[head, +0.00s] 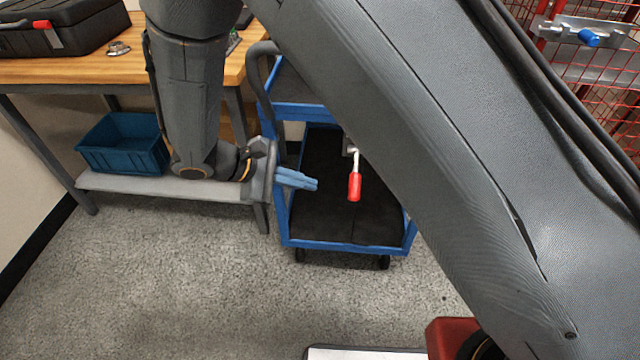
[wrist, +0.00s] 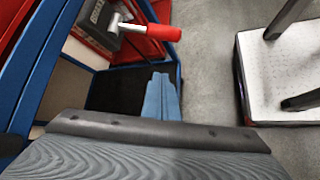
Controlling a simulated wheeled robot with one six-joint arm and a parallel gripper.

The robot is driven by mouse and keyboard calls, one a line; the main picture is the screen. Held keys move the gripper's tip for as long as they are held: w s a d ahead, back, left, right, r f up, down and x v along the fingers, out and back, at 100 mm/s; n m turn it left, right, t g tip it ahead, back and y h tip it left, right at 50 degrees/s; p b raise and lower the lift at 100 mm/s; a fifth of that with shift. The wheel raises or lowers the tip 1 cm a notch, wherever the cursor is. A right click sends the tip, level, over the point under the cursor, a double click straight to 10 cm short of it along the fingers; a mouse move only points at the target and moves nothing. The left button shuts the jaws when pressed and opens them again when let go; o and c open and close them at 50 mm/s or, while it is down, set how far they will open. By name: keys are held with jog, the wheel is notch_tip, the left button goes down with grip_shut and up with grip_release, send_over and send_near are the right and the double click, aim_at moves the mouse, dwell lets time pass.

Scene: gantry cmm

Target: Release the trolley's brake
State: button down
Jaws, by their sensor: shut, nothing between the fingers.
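The trolley (head: 283,218) is blue with dark shelves and stands in the middle of the head view. Its brake lever (head: 355,184) has a red grip on a pale metal arm and hangs in front of the lower shelf. In the wrist view the red grip (wrist: 163,32) points right from a grey bracket. My gripper (head: 316,184) is shut and empty, its blue fingers pointing at the lever from the left, apart from it. In the wrist view the fingertips (wrist: 160,76) lie below the red grip in the picture, with a gap between them.
A wooden workbench (head: 75,70) with a black case (head: 62,25) stands at left. A blue bin (head: 122,143) sits on its lower shelf. A red wire cage (head: 610,75) with a blue-handled latch (head: 588,38) is at upper right.

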aim_at(355, 174)
jog(key=w+d+f+p, duration=0.1)
jog(key=d+f, duration=0.1)
jog(key=d, duration=0.6)
jog(key=shift+p, duration=0.35)
